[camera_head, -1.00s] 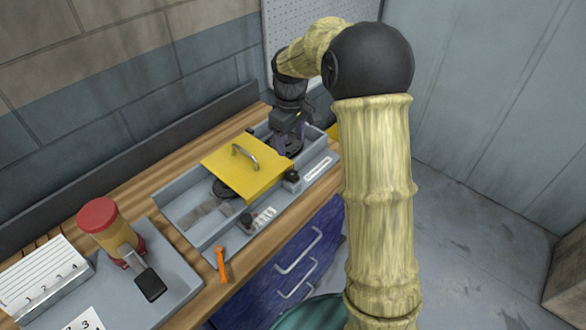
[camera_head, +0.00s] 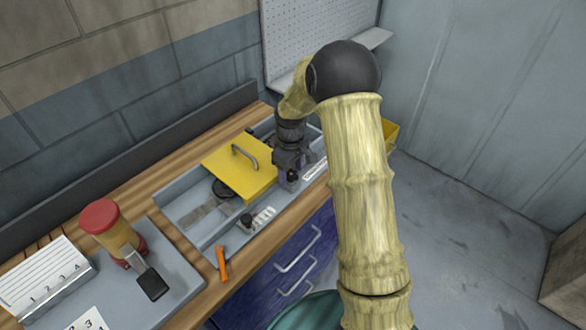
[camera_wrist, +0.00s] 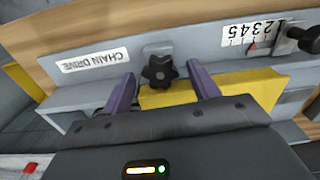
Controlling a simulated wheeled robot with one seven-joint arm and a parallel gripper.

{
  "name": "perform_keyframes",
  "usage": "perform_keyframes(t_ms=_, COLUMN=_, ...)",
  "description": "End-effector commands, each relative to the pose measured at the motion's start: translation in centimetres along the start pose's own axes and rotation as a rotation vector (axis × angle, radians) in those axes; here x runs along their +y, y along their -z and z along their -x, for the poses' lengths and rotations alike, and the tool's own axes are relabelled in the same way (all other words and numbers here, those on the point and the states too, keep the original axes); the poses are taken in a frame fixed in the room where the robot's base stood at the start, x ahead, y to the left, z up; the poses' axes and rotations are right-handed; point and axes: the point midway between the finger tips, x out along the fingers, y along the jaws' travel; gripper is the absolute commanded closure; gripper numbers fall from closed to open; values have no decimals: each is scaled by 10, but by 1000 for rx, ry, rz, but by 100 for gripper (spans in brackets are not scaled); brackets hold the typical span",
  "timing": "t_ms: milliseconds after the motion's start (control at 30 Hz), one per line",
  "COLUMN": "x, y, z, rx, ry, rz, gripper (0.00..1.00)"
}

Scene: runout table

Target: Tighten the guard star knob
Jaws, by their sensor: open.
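The black star knob (camera_wrist: 160,70) sits on a small grey bracket at the front wall of the grey tray, in the wrist view. My gripper (camera_wrist: 161,82) is open, with one purple finger on each side of the knob and a gap on both sides. The yellow guard plate (camera_head: 228,168) with its grey handle lies across the tray; its edge also shows just behind the knob in the wrist view (camera_wrist: 240,92). In the head view my gripper (camera_head: 289,180) is over the knob's place and largely hides it.
A "CHAIN DRIVE" label (camera_wrist: 95,61) is left of the knob. A number scale (camera_wrist: 253,33) with a red pointer and another black knob (camera_wrist: 303,38) is to its right. An orange tool (camera_head: 222,264) and a red-capped jar (camera_head: 112,232) are further off.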

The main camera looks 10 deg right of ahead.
Motion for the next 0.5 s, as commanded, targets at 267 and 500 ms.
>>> perform_keyframes(t_ms=267, x=0, y=0, z=0, rx=0, ry=0, rz=0, gripper=83)
perform_keyframes(t_ms=500, x=0, y=0, z=1, rx=0, ry=-1, rz=-36, gripper=84)
